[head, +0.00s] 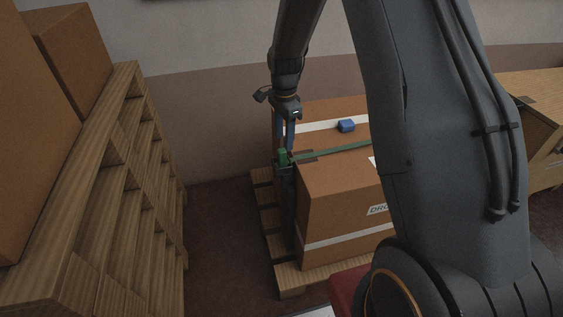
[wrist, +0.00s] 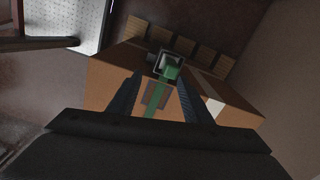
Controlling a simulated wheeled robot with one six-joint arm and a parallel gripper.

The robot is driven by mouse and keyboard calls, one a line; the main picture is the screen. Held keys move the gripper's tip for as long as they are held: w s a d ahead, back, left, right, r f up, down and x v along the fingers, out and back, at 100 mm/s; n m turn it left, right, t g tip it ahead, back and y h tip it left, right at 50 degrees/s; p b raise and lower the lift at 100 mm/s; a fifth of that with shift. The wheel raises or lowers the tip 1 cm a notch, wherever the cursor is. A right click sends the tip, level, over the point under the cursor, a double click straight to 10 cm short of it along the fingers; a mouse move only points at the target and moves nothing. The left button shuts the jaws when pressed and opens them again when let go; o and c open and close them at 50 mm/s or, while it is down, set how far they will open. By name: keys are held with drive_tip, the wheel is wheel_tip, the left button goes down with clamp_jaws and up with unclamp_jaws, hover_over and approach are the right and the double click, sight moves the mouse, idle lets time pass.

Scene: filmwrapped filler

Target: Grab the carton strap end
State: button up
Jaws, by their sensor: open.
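A cardboard carton (head: 340,195) stands on a low wooden pallet (head: 292,279), with a green strap (head: 335,151) across its top. The strap's end is a green block-like piece (head: 283,156) at the carton's left edge, beside a dark upright post (head: 286,200). My gripper (head: 288,146) points down at this end. In the wrist view my gripper (wrist: 157,85) is open, its two blue-grey fingers on either side of the green strap end (wrist: 173,70). Whether the fingers touch it I cannot tell. My arm hides the carton's right part in the head view.
A blue block (head: 346,126) lies on the carton top. A wooden table or crate (head: 535,110) is at the right. Dark floor is free between the pallet stack and the carton.

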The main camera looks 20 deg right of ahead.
sight(282, 150)
drive_tip(key=shift+w+f+m, duration=0.8)
drive_tip(key=shift+w+f, duration=0.25)
drive_tip(key=shift+f, duration=0.2)
drive_tip(key=shift+w+f, duration=0.1)
drive_tip(key=shift+f, duration=0.25)
drive_tip(key=shift+w+f+p, duration=0.15)
drive_tip(key=shift+f+p, duration=1.25)
drive_tip(key=shift+f, duration=2.25)
clamp_jaws()
